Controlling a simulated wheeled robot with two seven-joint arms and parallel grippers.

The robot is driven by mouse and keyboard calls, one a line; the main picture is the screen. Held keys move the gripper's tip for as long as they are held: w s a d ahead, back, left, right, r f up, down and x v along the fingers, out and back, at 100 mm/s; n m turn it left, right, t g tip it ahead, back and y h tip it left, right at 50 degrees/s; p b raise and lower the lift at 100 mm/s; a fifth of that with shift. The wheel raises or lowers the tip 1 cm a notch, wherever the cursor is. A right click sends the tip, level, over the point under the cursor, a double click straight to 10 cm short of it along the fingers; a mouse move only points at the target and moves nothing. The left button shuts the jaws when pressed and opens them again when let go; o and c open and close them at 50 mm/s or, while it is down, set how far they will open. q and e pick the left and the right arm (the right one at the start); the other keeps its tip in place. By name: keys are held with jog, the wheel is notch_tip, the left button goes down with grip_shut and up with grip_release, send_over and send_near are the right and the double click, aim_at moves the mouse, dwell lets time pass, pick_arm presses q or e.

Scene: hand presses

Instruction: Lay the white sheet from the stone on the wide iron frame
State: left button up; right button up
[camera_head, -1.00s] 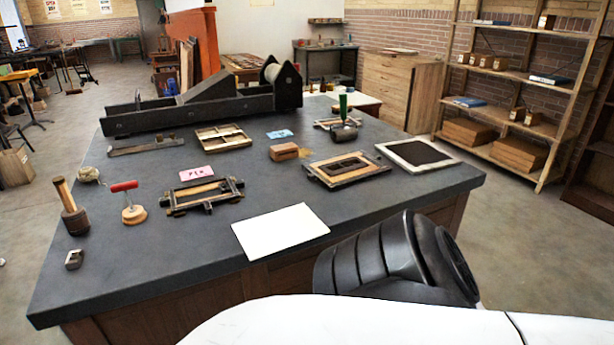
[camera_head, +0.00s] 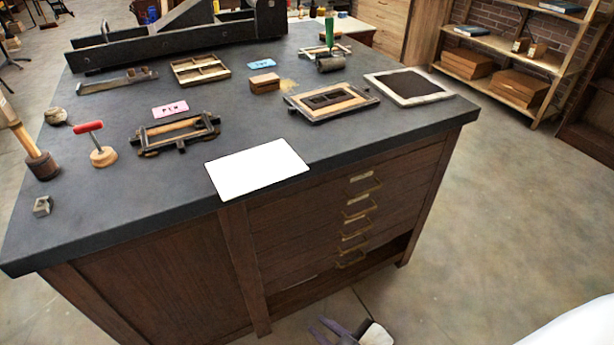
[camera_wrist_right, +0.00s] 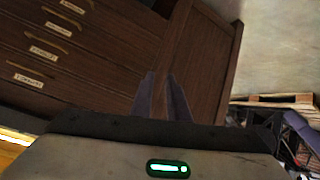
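The white sheet (camera_head: 257,169) lies flat on the dark stone top (camera_head: 120,210), at its front edge. Left of and behind it is a dark-barred rectangular frame (camera_head: 208,124) with wood inside. Right of and behind it is another frame (camera_head: 365,102) with a wooden border and dark pieces inside; I cannot tell which is the wide iron one. My right gripper (camera_head: 320,326) is low in front of the drawers, well below the sheet. In the right wrist view its fingers (camera_wrist_right: 160,85) are apart with nothing between them. My left gripper is out of view.
A white-bordered dark panel (camera_head: 452,95) lies at the right corner. A red-handled tool (camera_head: 103,157) and a wooden-handled tool (camera_head: 42,167) stand left. A long black press (camera_head: 110,53) lies at the back. The drawer handles (camera_head: 350,260) stick out near my right gripper.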

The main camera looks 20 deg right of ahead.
jog(key=w+r+n+t, duration=0.4)
jog(key=w+r+n, duration=0.2)
jog(key=w+r, duration=0.35)
jog(key=n+t+b, duration=0.1)
jog(key=n+t, duration=0.3)
jog(key=n, duration=0.4)
send_near(269, 177)
jog(key=w, duration=0.2)
jog(key=w+a, duration=0.1)
jog(key=w, duration=0.1)
jog(key=w+a, duration=0.1)
jog(key=w, duration=0.2)
jog(key=shift+r, duration=0.1)
jog(key=shift+s, duration=0.1)
grip_shut()
notch_tip(269, 177, up, 4)
jog(key=p, duration=0.3)
jog(key=shift+f, duration=0.45)
